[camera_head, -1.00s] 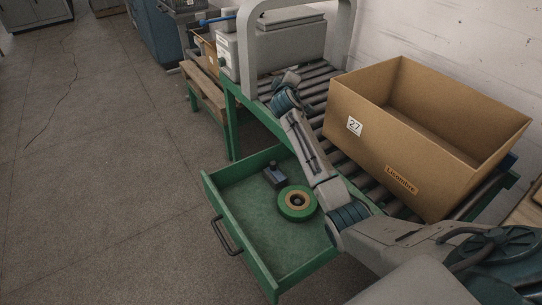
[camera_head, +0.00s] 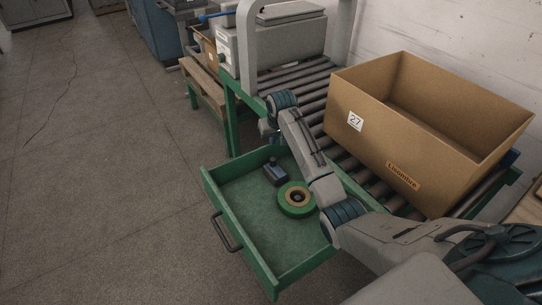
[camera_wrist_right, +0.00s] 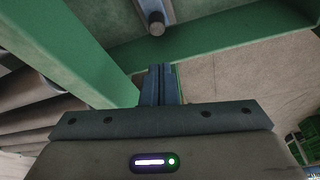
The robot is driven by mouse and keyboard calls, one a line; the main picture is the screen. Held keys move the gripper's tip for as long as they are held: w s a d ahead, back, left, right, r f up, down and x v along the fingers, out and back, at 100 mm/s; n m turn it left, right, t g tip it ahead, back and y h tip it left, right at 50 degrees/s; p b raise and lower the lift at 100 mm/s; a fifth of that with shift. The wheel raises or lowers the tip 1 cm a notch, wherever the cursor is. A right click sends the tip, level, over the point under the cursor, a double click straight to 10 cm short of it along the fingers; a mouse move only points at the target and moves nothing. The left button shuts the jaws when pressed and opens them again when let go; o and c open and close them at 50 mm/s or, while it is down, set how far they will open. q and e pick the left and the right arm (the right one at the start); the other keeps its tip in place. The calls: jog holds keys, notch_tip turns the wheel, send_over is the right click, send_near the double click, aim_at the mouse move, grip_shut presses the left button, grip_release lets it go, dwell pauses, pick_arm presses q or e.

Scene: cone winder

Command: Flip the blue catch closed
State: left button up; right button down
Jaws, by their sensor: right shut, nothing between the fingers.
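In the head view my right arm reaches over the green drawer. Its gripper (camera_head: 267,130) points down beside the green conveyor frame, its fingertips mostly hidden by the wrist. In the right wrist view the gripper (camera_wrist_right: 161,72) is shut and empty. Ahead of it, at the top, is a blue-grey bar with a dark round knob (camera_wrist_right: 156,24), apart from the fingers; I cannot tell whether this is the catch. A blue lever (camera_head: 216,15) sticks out left by the grey machine box in the head view. My left gripper is not in view.
The open green drawer (camera_head: 224,232) holds a dark blue block with a knob (camera_head: 275,174) and a green ring (camera_head: 294,208). A large cardboard box (camera_head: 369,146) stands on the rollers (camera_head: 303,86). A wooden bench (camera_head: 205,84) is behind. The floor at left is clear.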

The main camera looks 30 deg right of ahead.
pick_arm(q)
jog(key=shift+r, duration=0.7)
pick_arm(e)
jog(key=shift+f, duration=0.15)
jog(key=b, duration=0.1)
send_over(277, 167)
jog(key=w, duration=0.3)
jog(key=f, duration=0.8)
jog(key=shift+w+a, duration=0.1)
jog(key=shift+a, duration=0.25)
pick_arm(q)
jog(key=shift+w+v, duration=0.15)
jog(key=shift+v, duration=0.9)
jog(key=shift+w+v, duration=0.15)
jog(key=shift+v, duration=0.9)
pick_arm(e)
jog(key=shift+x, duration=0.8)
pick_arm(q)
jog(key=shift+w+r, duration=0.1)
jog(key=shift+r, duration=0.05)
